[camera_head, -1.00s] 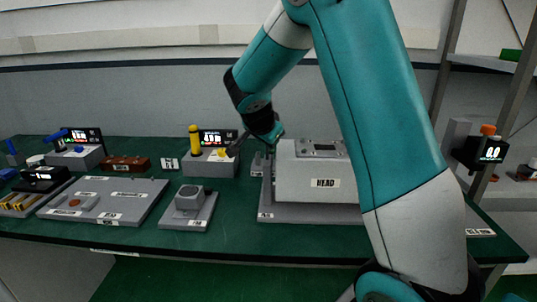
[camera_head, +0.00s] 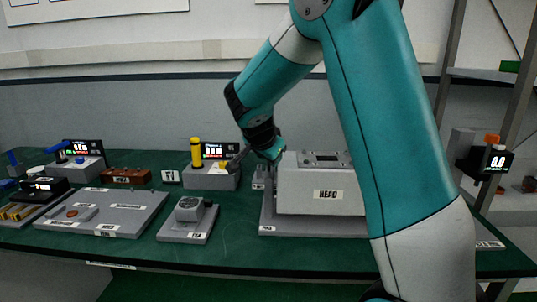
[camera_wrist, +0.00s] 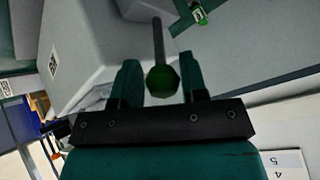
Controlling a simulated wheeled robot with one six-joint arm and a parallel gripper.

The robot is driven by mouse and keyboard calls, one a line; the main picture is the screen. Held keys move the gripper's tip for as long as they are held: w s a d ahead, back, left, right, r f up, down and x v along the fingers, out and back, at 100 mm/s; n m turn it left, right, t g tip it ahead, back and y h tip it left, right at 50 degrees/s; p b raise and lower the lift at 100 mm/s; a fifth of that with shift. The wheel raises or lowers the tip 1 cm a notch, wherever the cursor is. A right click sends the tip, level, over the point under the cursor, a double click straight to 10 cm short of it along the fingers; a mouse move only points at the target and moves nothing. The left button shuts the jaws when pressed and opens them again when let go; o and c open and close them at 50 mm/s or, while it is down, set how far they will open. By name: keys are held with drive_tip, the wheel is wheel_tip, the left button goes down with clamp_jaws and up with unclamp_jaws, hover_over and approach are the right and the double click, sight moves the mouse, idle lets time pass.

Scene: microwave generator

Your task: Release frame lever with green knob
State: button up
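The green knob (camera_wrist: 162,81), a dark green ball on a thin dark rod, shows in the wrist view. My gripper (camera_wrist: 159,62) has its two fingers apart, one on each side of the knob. Narrow gaps seem to show between knob and fingers, so the gripper looks open around it. In the head view my wrist (camera_head: 262,136) is beside the left end of the grey box labelled HEAD (camera_head: 310,197). The knob and my fingertips cannot be made out clearly there.
A yellow-topped post (camera_head: 195,153) on a grey block stands close left of my wrist. A small grey fixture (camera_head: 188,220) and a flat grey plate (camera_head: 110,212) lie on the green table further left. A small screen (camera_head: 497,160) is at the right.

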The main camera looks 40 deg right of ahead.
drive_tip(key=shift+o, duration=1.4)
drive_tip(key=shift+d, duration=0.1)
